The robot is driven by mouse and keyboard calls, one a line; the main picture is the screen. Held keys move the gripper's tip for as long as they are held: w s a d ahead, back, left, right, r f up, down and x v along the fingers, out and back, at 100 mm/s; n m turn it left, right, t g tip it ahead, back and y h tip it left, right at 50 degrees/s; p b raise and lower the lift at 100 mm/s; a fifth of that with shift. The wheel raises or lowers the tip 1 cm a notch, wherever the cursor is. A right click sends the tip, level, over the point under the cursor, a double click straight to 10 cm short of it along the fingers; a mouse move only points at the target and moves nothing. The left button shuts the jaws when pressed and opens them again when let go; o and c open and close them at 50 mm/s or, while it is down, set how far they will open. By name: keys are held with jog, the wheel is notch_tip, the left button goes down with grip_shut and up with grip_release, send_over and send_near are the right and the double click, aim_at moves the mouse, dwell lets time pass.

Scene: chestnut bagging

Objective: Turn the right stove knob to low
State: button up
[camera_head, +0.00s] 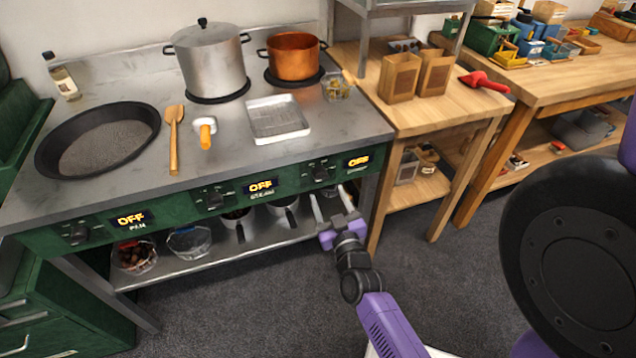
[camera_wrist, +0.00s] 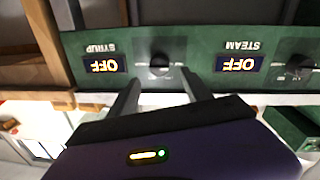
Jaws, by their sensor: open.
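The right stove knob (camera_head: 320,173) is a dark round knob on the green front panel, left of the rightmost display (camera_head: 359,161), which reads OFF. In the wrist view, which is upside down, the knob (camera_wrist: 159,65) sits between the SYRUP display (camera_wrist: 104,65) and the STEAM display (camera_wrist: 238,64), both reading OFF. My gripper (camera_head: 338,217) is low in front of the panel, below the knob in the head view. In the wrist view my gripper (camera_wrist: 161,77) is open and empty, with the knob framed beyond its fingertips; contact cannot be told.
The middle knob (camera_head: 215,198) and left knob (camera_head: 75,232) are on the same panel; the PAN display (camera_head: 131,219) reads OFF. A steel pot (camera_head: 211,62), copper pot (camera_head: 294,58) and black pan (camera_head: 100,141) stand on the stove. A wooden table (camera_head: 425,112) adjoins on the right.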

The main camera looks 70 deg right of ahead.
aim_at(322, 180)
jog(key=x, duration=0.6)
grip_shut()
